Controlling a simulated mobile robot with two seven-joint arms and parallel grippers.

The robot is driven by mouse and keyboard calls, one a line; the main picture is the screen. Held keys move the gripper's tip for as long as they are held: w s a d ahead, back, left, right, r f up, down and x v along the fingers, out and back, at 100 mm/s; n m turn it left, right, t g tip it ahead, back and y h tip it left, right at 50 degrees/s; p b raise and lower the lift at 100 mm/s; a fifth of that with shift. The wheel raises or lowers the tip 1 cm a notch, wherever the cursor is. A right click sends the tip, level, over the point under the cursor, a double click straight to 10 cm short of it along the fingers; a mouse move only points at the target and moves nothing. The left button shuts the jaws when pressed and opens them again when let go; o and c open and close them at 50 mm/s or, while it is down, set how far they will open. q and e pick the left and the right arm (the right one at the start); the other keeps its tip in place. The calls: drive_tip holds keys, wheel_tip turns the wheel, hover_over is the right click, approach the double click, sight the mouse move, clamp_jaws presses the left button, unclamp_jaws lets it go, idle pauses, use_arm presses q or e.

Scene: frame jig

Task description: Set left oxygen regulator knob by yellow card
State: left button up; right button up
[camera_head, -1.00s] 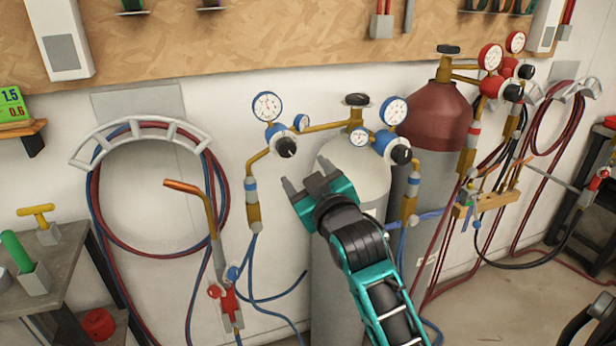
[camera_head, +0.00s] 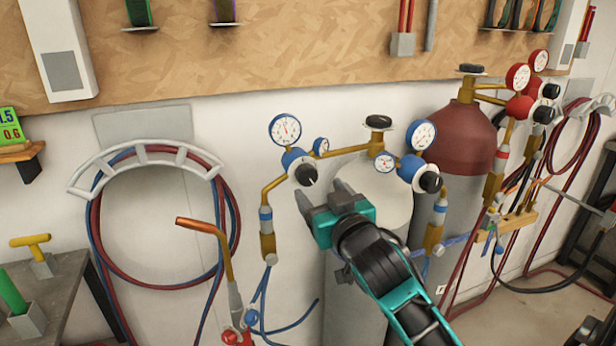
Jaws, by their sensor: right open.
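The left oxygen regulator has a blue body with a black knob (camera_head: 306,175) and a white dial gauge (camera_head: 285,129) above it. It sits on brass piping left of the pale grey cylinder (camera_head: 375,190). My right gripper (camera_head: 321,193) is open and empty, just below and right of the knob. I cannot tell whether a fingertip touches it. My left gripper is out of view.
A second blue regulator with a black knob (camera_head: 430,182) is close on the right. A maroon cylinder (camera_head: 461,139) with red regulators stands beyond. A torch (camera_head: 205,228) and hoses on a wall rack (camera_head: 143,152) are at left.

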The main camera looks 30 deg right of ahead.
sight(309, 180)
drive_tip(key=x, duration=0.7)
drive_tip(key=shift+c, duration=0.2)
drive_tip(key=c, duration=1)
drive_tip(key=shift+a+m, duration=0.1)
drive_tip(key=shift+m, duration=1.5)
drive_tip(key=o, duration=1)
drive_tip(key=shift+o, duration=0.2)
drive_tip(key=shift+s, duration=0.1)
drive_tip(key=v, duration=1.2)
drive_tip(key=shift+s+b, duration=0.3)
drive_tip(key=shift+s, duration=0.1)
